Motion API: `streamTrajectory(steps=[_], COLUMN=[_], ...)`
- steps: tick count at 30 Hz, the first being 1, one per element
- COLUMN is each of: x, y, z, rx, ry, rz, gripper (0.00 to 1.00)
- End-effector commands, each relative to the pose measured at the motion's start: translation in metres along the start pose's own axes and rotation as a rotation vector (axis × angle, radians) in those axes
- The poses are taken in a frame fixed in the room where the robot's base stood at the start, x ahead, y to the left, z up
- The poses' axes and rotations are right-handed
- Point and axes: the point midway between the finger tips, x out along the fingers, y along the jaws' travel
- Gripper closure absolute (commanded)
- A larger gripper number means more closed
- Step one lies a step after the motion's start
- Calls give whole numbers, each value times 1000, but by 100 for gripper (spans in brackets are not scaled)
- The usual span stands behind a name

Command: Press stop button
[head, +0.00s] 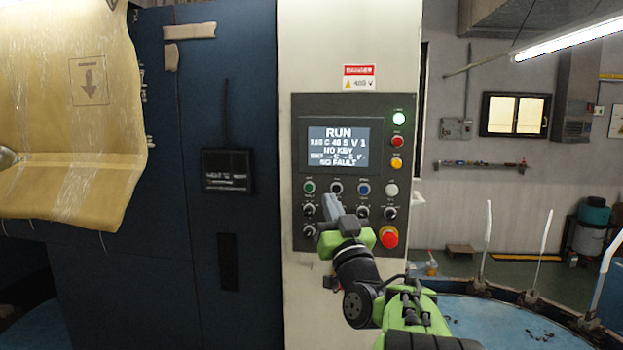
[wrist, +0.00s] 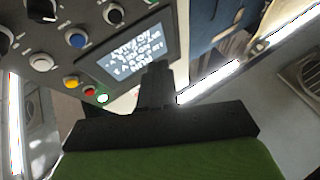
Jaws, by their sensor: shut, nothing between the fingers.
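The grey control panel (head: 345,240) is on a pale cabinet column. Its large red mushroom button (head: 389,237) is at the lower right, to the right of my gripper. A small red round light or button (head: 398,142) is at the upper right, between a lit green one and a yellow one. I cannot read which is labelled stop. My gripper (head: 330,204) is shut and empty in front of the panel's lower left, hiding some controls. In the wrist view the fingers (wrist: 157,85) overlap the screen's edge; contact cannot be told. The large red button is not visible there.
The screen (head: 338,147) reads RUN and NO FAULT. Green (head: 309,187), blue (head: 363,188) and white (head: 391,190) buttons and several black knobs sit close together below it. A blue round table with upright white rods (head: 547,232) is at the lower right.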

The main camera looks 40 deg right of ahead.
Motion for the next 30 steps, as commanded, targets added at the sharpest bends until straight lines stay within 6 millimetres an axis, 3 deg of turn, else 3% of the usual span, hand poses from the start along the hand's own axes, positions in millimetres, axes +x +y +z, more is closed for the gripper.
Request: streamTrajectory(steps=[9,24,30], x=[3,58,69], y=[1,29,36], z=[4,31,39], rx=[1,1,0], ry=[-4,-3,-3], rz=[-1,-4,-3], gripper=[100,100,100])
